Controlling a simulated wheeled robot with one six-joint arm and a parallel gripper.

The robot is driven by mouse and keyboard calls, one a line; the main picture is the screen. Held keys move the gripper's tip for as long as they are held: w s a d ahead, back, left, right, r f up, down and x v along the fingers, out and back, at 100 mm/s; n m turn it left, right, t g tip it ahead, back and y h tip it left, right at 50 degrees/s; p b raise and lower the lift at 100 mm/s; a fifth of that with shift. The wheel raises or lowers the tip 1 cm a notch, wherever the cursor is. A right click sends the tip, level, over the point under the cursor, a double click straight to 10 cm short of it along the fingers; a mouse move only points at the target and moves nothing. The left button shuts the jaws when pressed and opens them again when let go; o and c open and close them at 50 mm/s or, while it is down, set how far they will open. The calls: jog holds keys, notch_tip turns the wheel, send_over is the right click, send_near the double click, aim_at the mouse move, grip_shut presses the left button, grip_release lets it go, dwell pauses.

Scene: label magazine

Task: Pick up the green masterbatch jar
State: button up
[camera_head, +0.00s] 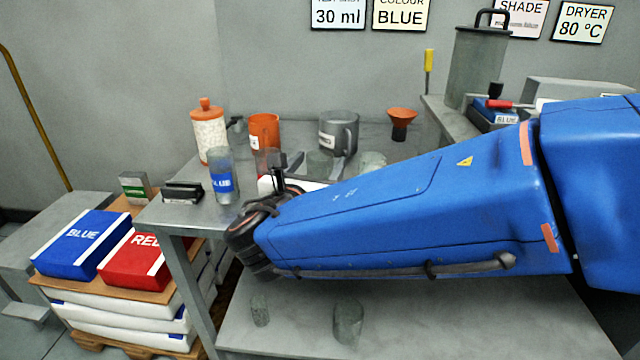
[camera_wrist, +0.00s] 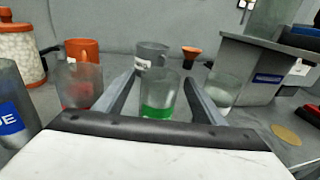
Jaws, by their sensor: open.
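My gripper (camera_wrist: 160,84) is open, with one finger on each side of the jar in that view. I cannot tell whether the fingers are level with the jar or touching it. The jar's base is hidden behind my gripper's body. In the head view my blue arm reaches over the bench, and my gripper (camera_head: 283,184) is partly hidden.
A clear jar with a blue label (camera_wrist: 12,105) and a jar with red contents (camera_wrist: 79,88) stand left; another clear jar (camera_wrist: 222,90) stands close right. Behind are an orange mug (camera_head: 264,130), a grey jug (camera_head: 338,132) and an orange funnel (camera_head: 402,116). A raised shelf (camera_wrist: 262,62) stands right.

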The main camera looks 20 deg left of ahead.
jog(key=shift+w+a+f, duration=0.1)
jog(key=shift+w+f, duration=0.05)
jog(key=shift+w, duration=2.4)
jog(key=c, duration=1.5)
notch_tip(320, 180, up, 10)
send_over(323, 157)
jog(key=w, duration=0.2)
jog(key=shift+s, duration=0.25)
